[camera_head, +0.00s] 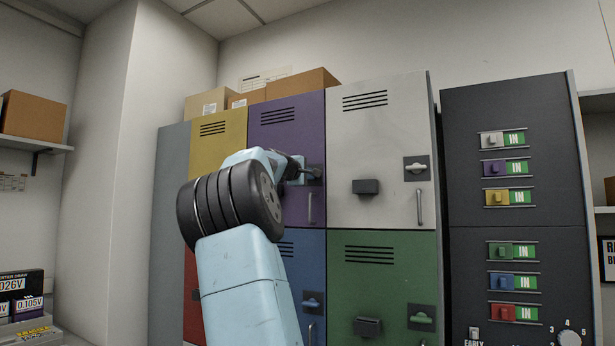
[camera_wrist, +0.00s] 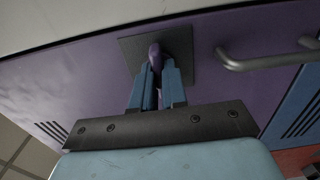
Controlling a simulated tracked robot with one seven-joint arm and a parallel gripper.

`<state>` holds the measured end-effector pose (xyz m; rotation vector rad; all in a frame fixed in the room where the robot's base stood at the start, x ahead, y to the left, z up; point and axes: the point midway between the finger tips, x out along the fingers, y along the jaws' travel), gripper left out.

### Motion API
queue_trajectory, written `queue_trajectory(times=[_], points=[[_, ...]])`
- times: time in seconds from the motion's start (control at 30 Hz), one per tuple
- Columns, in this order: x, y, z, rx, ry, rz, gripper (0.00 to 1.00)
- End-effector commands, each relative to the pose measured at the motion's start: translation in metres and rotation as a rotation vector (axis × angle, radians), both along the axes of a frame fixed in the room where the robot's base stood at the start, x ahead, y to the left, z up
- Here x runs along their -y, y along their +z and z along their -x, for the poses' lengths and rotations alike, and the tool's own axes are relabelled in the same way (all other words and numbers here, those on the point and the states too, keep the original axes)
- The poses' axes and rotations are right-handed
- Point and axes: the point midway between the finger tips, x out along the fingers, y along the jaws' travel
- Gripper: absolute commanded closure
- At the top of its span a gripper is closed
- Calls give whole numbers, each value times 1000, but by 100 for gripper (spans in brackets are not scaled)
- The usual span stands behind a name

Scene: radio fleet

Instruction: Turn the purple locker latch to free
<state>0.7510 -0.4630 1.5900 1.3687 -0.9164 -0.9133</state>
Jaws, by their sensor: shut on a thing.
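The purple locker (camera_head: 287,122) is in the upper row, between the yellow and white lockers. Its latch is a purple knob on a dark square plate, seen close in the wrist view (camera_wrist: 156,56). My gripper (camera_wrist: 157,84) is shut on the purple latch, with one blue finger on each side of it. In the head view my gripper (camera_head: 305,173) reaches the latch plate at the right side of the purple door, and my arm hides part of the door. The latch's exact angle is hard to tell. The purple door's bar handle (camera_head: 310,208) is below the latch.
The white locker (camera_head: 385,140) has a dark box (camera_head: 366,187) on its door, right of my gripper. Blue (camera_head: 307,262) and green (camera_head: 385,265) lockers are below. A dark panel (camera_head: 515,222) with coloured sliders beside IN labels stands at the right. Cardboard boxes (camera_head: 290,84) sit on top.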

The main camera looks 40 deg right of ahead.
Motion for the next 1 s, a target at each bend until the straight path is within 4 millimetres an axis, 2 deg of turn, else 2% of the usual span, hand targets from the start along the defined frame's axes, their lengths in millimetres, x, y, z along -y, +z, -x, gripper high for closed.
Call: queue_trajectory(times=[0.27,0.47,1.0], points=[[1,-3,0,23,-3,-14,100],[2,-3,0,113,-4,-52,100],[1,-5,0,560,-6,-239,100]])
